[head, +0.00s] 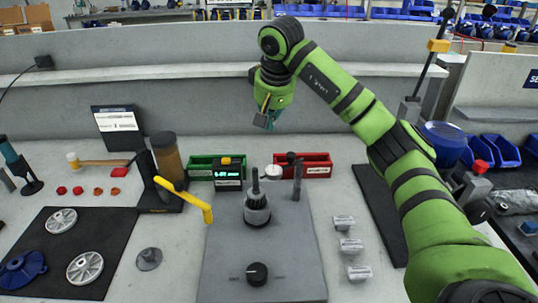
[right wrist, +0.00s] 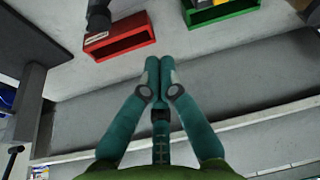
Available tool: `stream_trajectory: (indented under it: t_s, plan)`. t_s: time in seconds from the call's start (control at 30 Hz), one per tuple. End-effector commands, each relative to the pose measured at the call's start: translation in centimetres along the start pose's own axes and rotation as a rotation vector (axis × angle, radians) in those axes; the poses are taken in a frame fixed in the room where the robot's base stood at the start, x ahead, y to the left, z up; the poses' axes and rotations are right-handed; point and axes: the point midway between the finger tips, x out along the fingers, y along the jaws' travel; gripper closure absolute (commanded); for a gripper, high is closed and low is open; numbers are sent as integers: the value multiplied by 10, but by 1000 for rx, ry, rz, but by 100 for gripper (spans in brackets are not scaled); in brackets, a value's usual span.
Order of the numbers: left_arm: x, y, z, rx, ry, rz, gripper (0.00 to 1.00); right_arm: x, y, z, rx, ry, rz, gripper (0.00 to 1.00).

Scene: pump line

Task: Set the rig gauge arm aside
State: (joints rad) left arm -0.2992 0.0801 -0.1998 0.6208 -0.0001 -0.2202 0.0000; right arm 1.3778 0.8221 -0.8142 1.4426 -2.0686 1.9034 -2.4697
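The rig (head: 232,262) is a grey block in the middle of the bench with a dark spindle (head: 257,205) standing on it. What looks like its gauge arm is a dark post (head: 298,180) at the rig's back right, with a small round white dial (head: 272,172) reaching left towards the spindle. My right gripper (head: 266,122) hangs fingers-down above and behind the rig, near the back wall, apart from the gauge. In the right wrist view its teal fingers (right wrist: 159,62) are together with nothing seen between them. My left gripper is out of view.
Behind the rig stand a green bin (head: 203,168), a small display (head: 228,174) and a red bin (head: 317,166). A yellow lever (head: 184,198) rises at the rig's left. Several small labelled blocks (head: 351,246) lie at its right. A dark mat (head: 381,215) farther right is partly hidden by my arm.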

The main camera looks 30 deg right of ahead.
Motion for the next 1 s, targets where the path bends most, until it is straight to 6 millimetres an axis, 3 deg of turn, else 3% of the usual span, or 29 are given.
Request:
stream_trajectory:
  t_s: [0.27, 0.7, 1.0]
  plan:
    - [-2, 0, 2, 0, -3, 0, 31, 11, -1, 0, 0, -3, -3, 100]
    - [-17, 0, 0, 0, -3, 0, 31, 100, -2, 1, 1, -7, -5, 100]
    - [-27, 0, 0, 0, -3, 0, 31, 89, -1, 30, 0, 0, -4, 100]
